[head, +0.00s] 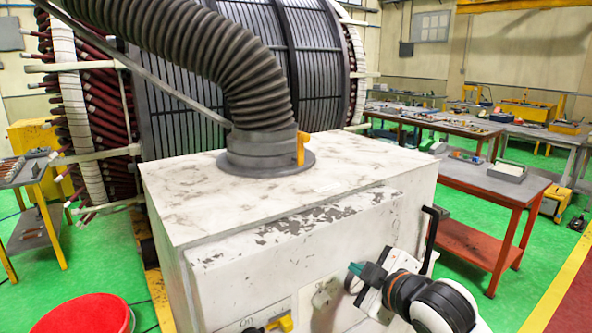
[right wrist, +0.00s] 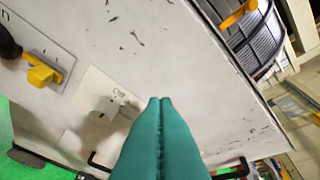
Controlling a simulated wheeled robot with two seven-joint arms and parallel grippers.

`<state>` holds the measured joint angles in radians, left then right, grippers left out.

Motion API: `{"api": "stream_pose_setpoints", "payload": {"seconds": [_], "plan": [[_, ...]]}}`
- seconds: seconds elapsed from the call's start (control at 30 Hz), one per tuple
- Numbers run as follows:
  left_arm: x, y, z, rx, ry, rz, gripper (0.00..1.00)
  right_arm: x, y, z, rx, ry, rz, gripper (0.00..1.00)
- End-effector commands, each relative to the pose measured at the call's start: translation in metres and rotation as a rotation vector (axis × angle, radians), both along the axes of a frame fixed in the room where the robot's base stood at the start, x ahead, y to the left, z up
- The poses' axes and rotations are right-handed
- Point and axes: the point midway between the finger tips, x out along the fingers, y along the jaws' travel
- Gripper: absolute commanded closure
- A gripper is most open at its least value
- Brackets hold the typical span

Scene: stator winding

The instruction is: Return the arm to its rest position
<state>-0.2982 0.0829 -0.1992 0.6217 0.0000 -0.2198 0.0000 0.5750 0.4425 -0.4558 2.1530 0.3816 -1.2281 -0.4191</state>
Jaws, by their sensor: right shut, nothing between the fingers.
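My right gripper (head: 362,270) has teal fingers and is in front of the white cabinet's front face, at the lower right of the head view. In the right wrist view its two fingers (right wrist: 160,104) lie together, shut and empty, pointing at the cabinet (right wrist: 165,45). I cannot tell exactly how far the tips are from the panel. My right arm (head: 440,305) comes in from the lower right. My left gripper is not in view.
The scuffed white cabinet (head: 240,205) carries a ribbed grey hose (head: 225,65), a yellow switch (head: 281,323) and a black handle (head: 432,240). A large stator (head: 320,60) stands behind. A red bin (head: 85,315) is lower left. A red-framed workbench (head: 485,180) stands right, with green floor around.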

Motion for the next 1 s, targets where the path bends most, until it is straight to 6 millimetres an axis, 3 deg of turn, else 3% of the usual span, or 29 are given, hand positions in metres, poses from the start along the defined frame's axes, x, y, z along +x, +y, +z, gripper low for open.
{"api": "stream_pose_setpoints", "payload": {"seconds": [0.03,0.2,0.3,0.4,0.6,0.9,0.93,1.0], "plan": [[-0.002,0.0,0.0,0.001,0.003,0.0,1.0,-0.014,-0.001,-0.031,0.037,0.074,-0.026,1.0],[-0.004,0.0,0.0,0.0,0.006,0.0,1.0,-0.074,-0.016,-0.127,0.162,0.339,-0.188,1.0],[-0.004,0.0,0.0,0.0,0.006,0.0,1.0,-0.119,-0.03,-0.176,0.221,0.493,-0.308,1.0],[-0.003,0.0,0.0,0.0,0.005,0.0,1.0,-0.16,-0.043,-0.21,0.257,0.614,-0.422,1.0],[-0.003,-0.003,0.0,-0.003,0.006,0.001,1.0,-0.225,-0.063,-0.251,0.292,0.784,-0.599,1.0],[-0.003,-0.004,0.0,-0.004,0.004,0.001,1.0,-0.308,-0.088,-0.282,0.298,0.962,-0.819,1.0],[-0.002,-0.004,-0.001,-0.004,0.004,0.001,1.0,-0.315,-0.09,-0.285,0.297,0.977,-0.839,1.0],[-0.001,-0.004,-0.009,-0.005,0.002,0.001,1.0,-0.304,-0.088,-0.313,0.292,0.976,-0.83,1.0]]}}
